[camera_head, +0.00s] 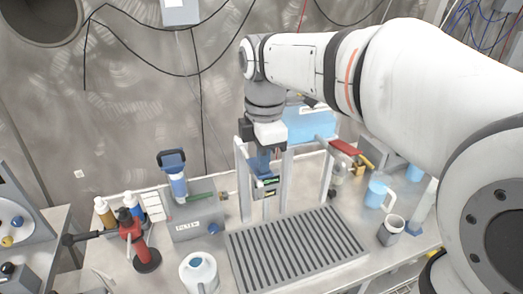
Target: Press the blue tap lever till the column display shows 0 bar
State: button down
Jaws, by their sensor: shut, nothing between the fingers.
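My gripper (262,146) points down over the middle of the bench, at the tap column. It is shut and holds nothing. A blue part (263,161), which looks like the blue tap lever, shows right under the gripper's fingers, partly hidden by them. I cannot tell whether they touch. The small column display (267,183) sits just below, with green marks too small to read.
A slotted drip tray (240,262) lies in front of the column. A red handle (346,147), a light-blue jug (376,190) and a grey cup (391,230) stand right. A white jug (199,273), a red-bodied tool (132,226) and bottles (104,211) stand left.

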notch_tip(320, 180, up, 14)
jog(key=w+p, duration=0.2)
jog(key=p, duration=0.1)
jog(key=shift+w+a+f, duration=0.15)
jog(key=shift+w+a, duration=0.2)
jog(key=shift+a, duration=0.05)
dwell(1.4)
